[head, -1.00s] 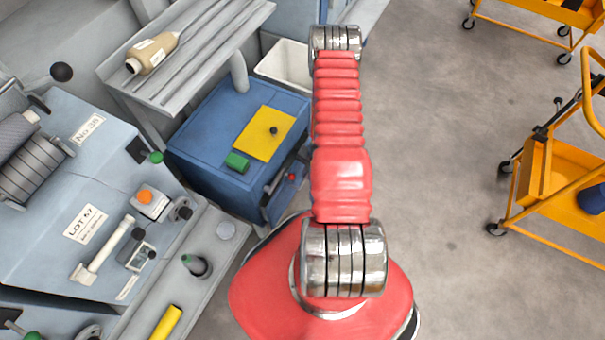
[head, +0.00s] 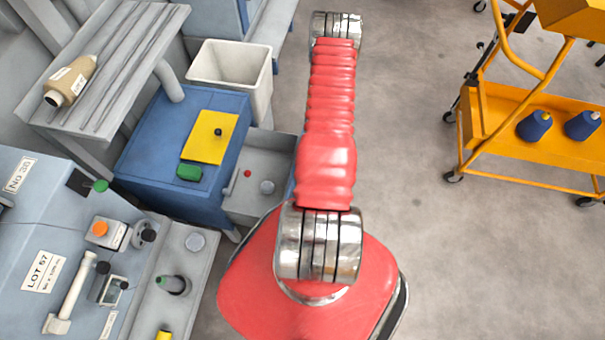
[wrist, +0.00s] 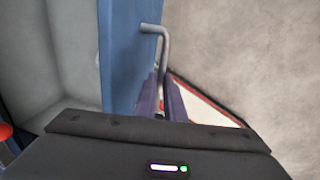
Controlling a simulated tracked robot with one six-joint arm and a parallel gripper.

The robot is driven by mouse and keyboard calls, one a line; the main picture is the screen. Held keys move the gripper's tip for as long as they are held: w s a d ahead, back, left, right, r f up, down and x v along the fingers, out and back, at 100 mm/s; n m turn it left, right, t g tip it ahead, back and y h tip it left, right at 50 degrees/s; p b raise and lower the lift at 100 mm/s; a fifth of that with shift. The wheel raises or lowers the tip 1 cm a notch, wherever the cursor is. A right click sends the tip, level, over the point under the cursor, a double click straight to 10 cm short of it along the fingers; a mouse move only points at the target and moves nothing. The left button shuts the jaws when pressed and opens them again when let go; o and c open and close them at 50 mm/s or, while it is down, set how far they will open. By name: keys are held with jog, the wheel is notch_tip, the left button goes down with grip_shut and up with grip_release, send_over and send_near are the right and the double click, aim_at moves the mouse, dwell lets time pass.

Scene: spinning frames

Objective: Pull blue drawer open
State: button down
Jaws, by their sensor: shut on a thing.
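The blue drawer (head: 266,162) stands pulled out from the blue cabinet (head: 150,150) in the head view, showing its grey inside. Its blue front panel (wrist: 124,60) shows upright in the wrist view, with the grey bar handle (wrist: 157,29) on it. My gripper (wrist: 163,100) is shut on the handle, its purple fingers on either side of the bar. In the head view my red arm hides the gripper, the handle and most of the drawer front.
A red-ended item (head: 247,173) and a round disc (head: 267,187) lie in the drawer. A yellow sheet (head: 209,136) and a green block (head: 189,172) lie on the cabinet. A pale bin (head: 232,75) stands behind. Grey floor is clear towards the orange cart (head: 540,145).

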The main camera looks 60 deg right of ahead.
jog(key=shift+s+d, duration=0.15)
jog(key=shift+d, duration=0.05)
jog(key=c, duration=1.8)
grip_release()
jog(key=shift+c, duration=0.2)
jog(key=shift+r, duration=0.1)
notch_tip(320, 180, up, 13)
jog(key=s, duration=0.2)
jog(key=shift+s+d+r, duration=0.15)
jog(key=shift+s+d, duration=0.05)
jog(key=shift+d, duration=0.25)
